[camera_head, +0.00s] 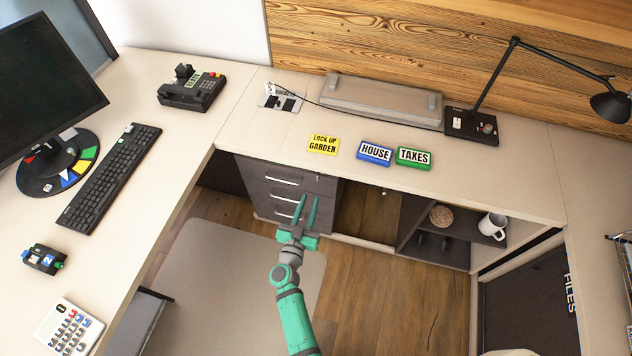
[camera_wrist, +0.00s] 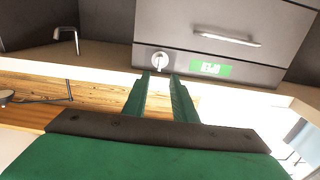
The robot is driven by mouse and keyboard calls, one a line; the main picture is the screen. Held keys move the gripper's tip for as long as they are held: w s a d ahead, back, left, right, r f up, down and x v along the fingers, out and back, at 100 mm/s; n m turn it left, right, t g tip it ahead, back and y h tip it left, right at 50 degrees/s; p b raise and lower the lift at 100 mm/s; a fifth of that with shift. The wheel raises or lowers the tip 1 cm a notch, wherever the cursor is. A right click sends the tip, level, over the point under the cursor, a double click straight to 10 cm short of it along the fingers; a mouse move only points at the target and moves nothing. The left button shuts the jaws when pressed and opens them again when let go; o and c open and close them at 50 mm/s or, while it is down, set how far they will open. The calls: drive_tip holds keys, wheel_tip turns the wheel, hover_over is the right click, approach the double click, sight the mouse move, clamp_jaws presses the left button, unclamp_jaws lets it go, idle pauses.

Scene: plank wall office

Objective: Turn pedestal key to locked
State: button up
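The dark grey drawer pedestal (camera_head: 262,172) stands under the desk, with pale bar handles. In the wrist view, its front (camera_wrist: 180,42) shows a silver round lock with a key (camera_wrist: 159,61), beside a green label (camera_wrist: 210,68) whose text I cannot read. The key's exact angle is too small to tell. My green gripper (camera_head: 308,198) is in front of the pedestal in the head view. In the wrist view, my gripper (camera_wrist: 161,74) has its two fingers apart and empty, with the tips just short of the key, one on each side in the picture.
The desk top (camera_head: 220,150) overhangs the pedestal. An open shelf (camera_head: 455,225) with a white mug (camera_head: 492,226) and a brown ball (camera_head: 441,215) is to the right. Yellow (camera_head: 323,145), blue (camera_head: 374,153) and green (camera_head: 414,158) signs lie on the desk.

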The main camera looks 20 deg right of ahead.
sight(318, 178)
drive_tip(key=x, duration=0.9)
drive_tip(key=shift+w+d, duration=0.1)
drive_tip(key=shift+d, duration=0.15)
drive_tip(key=shift+a, duration=0.3)
clamp_jaws()
